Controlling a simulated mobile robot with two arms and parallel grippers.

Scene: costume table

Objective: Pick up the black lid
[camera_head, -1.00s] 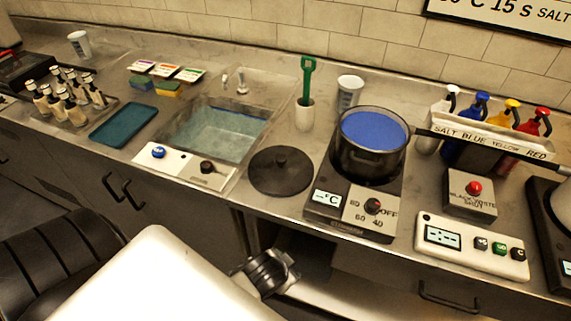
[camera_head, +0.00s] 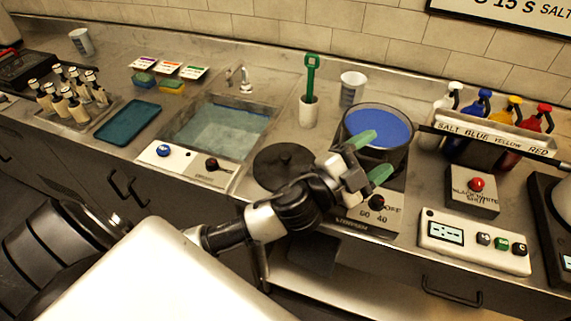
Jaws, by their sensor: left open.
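The black lid (camera_head: 277,163) lies flat on the steel counter between the sink and the hot plate. Its right and front parts are hidden behind my left arm. My left gripper (camera_head: 374,156) has green fingertips, spread apart. It is open and empty, to the right of the lid, in front of the pot and over the hot plate. The black pot (camera_head: 397,158) holds blue liquid and stands on the hot plate (camera_head: 360,221). My right gripper does not show.
The sink (camera_head: 218,128) is left of the lid, with a control panel (camera_head: 185,165) at its front. Behind stand a white cup with a green tool (camera_head: 309,112) and a white beaker (camera_head: 351,90). Bottles and a button box (camera_head: 472,190) are at the right.

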